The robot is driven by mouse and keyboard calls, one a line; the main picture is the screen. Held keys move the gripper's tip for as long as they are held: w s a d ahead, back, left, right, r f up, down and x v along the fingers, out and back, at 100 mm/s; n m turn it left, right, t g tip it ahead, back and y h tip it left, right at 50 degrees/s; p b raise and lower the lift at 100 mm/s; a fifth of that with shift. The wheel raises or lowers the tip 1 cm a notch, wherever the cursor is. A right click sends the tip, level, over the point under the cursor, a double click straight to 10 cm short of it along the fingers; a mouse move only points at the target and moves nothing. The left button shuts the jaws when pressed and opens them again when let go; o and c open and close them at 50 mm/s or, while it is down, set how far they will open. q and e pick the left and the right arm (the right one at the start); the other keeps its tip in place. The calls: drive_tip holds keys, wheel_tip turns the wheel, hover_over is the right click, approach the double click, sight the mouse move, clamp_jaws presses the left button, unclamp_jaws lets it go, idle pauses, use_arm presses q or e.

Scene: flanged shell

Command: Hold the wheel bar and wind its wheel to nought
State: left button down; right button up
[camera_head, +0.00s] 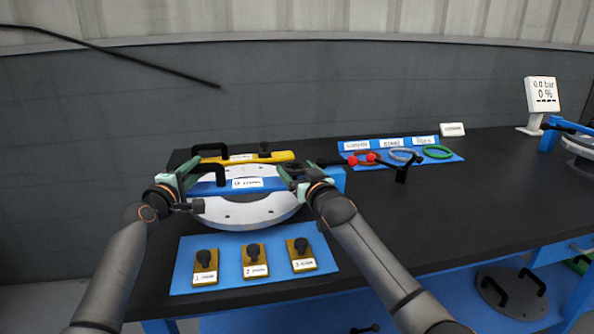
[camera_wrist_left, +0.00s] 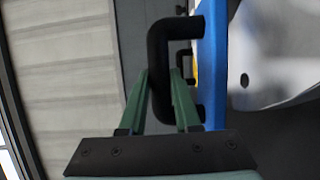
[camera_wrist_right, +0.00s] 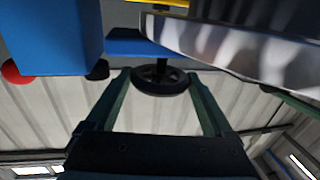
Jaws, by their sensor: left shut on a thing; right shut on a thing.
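The wheel bar is a blue bar (camera_head: 211,188) with a white label, lying across a pale round flange plate (camera_head: 245,210) in the head view. Its black handle (camera_wrist_left: 158,60) stands at the bar's left end. My left gripper (camera_head: 181,178) is shut on this handle, one finger on each side in the left wrist view. A small dark wheel (camera_wrist_right: 160,80) hangs at the bar's right part. My right gripper (camera_head: 293,176) is shut on the wheel's rim, its fingers at opposite sides in the right wrist view. I cannot read a wheel mark.
A yellow bar (camera_head: 276,156) lies just behind. A blue mat (camera_head: 225,272) in front carries three brass blocks with black knobs. A display (camera_head: 541,94) reads 0.0 bar, 0 %.

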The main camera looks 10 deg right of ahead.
drive_tip(key=shift+a+r+n+y, duration=0.1)
drive_tip(key=shift+n+y, duration=0.6)
drive_tip(key=shift+y, duration=0.4)
drive_tip(key=shift+a+r+n+g+y, duration=0.15)
drive_tip(key=shift+a+n+g+y, duration=0.3)
drive_tip(key=shift+y, duration=0.35)
drive_tip(key=shift+d+f+n, duration=0.2)
drive_tip(key=shift+d+n, duration=0.05)
drive_tip(key=shift+d, duration=0.2)
drive_tip(key=o, duration=1.1)
drive_tip(key=shift+d, duration=0.1)
drive_tip(key=shift+d+f, duration=0.1)
drive_tip(key=shift+d, duration=0.05)
drive_tip(key=shift+s+d+f, duration=0.15)
drive_tip(key=shift+s+f, duration=0.05)
drive_tip(key=shift+s, duration=0.35)
drive_tip(key=v, duration=1)
drive_tip(key=shift+s+d+r, duration=0.25)
drive_tip(key=shift+r, duration=0.1)
